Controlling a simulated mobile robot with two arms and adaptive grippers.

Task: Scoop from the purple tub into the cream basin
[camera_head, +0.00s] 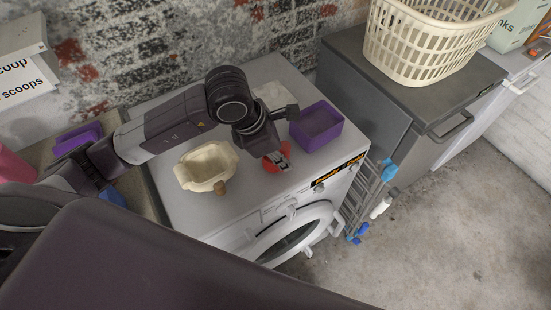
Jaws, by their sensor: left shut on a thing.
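The purple tub (316,128) stands on the right part of the white washing machine's top (262,186). The cream basin (205,173) sits on the left part of the same top, with a small brown knob-like piece (220,188) at its front edge. My left gripper (283,156) points down between basin and tub, closer to the tub, and is shut on a red scoop (270,164). The scoop is partly hidden by the gripper, and I cannot tell whether it holds anything. The tub's contents are hard to make out. My right gripper is not in view.
A pale item (271,92) lies behind my wrist near the brick wall. A dark grey appliance with a cream laundry basket (425,45) stands to the right. A rack with blue clips (387,171) is beside the washer. Purple items (78,138) are at left.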

